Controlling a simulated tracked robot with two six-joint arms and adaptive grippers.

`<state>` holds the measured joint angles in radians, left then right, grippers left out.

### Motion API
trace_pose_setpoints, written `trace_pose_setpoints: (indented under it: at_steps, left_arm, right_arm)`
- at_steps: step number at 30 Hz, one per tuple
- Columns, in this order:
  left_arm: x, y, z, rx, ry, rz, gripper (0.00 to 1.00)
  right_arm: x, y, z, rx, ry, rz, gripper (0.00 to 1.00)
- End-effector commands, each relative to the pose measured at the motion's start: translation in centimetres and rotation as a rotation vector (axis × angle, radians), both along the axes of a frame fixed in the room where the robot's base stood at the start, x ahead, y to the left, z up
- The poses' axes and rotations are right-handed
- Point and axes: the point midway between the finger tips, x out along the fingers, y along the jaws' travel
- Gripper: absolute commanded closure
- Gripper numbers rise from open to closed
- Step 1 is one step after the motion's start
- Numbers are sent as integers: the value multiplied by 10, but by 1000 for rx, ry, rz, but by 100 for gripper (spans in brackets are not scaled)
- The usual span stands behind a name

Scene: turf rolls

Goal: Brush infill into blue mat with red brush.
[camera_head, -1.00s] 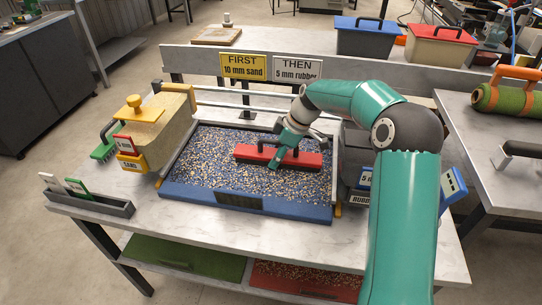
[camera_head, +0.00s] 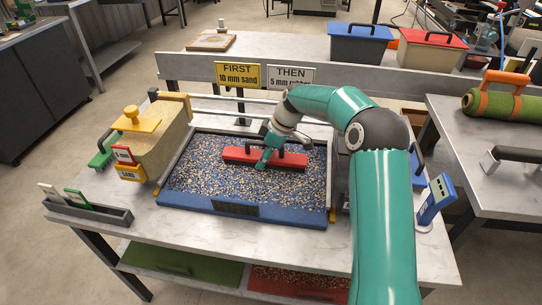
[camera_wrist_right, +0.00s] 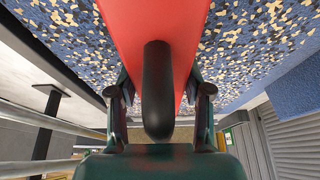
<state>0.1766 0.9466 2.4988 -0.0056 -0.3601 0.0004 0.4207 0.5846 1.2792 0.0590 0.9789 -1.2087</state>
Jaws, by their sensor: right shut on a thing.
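The blue mat (camera_head: 180,199) lies in a frame on the table, strewn with tan and dark infill grains (camera_head: 215,186). The red brush (camera_head: 240,154) lies across the far half of the mat, its long side running left to right. My right gripper (camera_head: 266,158) reaches down onto the brush from the right. In the right wrist view its fingers (camera_wrist_right: 160,108) stand on both sides of the brush's black handle (camera_wrist_right: 158,85). The brush's bristles and underside are hidden. My left gripper is not in view.
A sand hopper (camera_head: 157,130) with a yellow lid stands left of the mat, with a green brush (camera_head: 103,153) beside it. A grey holder (camera_head: 95,213) with cards is at the front left. A blue device (camera_head: 436,197) stands at the right. Signs (camera_head: 238,76) stand behind.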

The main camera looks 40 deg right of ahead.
Motion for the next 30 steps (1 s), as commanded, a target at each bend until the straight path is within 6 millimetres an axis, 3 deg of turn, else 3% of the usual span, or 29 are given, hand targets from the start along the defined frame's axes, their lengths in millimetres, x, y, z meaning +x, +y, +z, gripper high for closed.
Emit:
trace_pose_setpoints:
  at_steps: [30]
  left_arm:
    - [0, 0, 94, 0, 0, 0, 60]
  right_arm:
    - [98, 27, 4, 0, 0, 1, 91]
